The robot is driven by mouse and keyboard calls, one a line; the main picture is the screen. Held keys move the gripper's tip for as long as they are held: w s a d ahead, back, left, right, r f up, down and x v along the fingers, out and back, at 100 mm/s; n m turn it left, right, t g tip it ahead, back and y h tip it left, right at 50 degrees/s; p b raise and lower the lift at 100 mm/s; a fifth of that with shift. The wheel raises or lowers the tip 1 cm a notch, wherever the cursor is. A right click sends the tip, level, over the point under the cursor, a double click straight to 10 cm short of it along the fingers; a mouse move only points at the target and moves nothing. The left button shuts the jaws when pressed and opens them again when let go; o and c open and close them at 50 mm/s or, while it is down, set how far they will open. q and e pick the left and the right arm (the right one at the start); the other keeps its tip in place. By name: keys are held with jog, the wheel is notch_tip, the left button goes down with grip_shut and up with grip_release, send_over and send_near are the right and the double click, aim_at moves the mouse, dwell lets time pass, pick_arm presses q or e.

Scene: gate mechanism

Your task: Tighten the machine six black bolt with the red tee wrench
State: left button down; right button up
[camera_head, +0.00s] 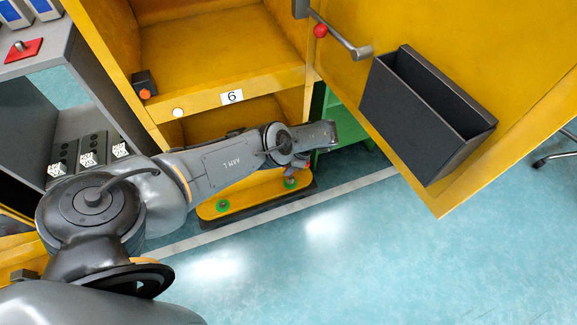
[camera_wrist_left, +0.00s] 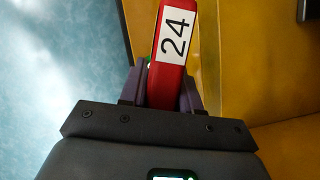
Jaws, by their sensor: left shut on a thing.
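My left gripper (camera_wrist_left: 168,84) is shut on a red bar with a white label reading 24 (camera_wrist_left: 175,35), held between its two purple-grey fingers. Only this part of the bar shows, so I cannot tell its full shape; it may be the red tee wrench. In the head view my left arm reaches in front of the yellow machine with the number 6 label (camera_head: 232,97), its wrist over the machine's base; the gripper is mostly hidden there. I cannot make out a black bolt in either view. My right gripper is not in view.
The machine's yellow door (camera_head: 530,60) stands open at right, with a black bin (camera_head: 420,125) and a red-balled lever (camera_head: 340,35). The yellow base (camera_head: 250,199) carries green knobs. A grey cabinet (camera_head: 50,62) with a red plate (camera_head: 20,49) stands left. The floor at lower right is clear.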

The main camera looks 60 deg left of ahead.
pick_arm(q)
jog(key=shift+r, duration=0.3)
jog(key=shift+r+p, duration=0.3)
jog(key=shift+p, duration=0.1)
notch_tip(320, 180, up, 4)
jog(key=p, duration=0.4)
jog(key=shift+r, duration=0.25)
jog(key=shift+r+p, duration=0.35)
jog(key=shift+f, duration=0.1)
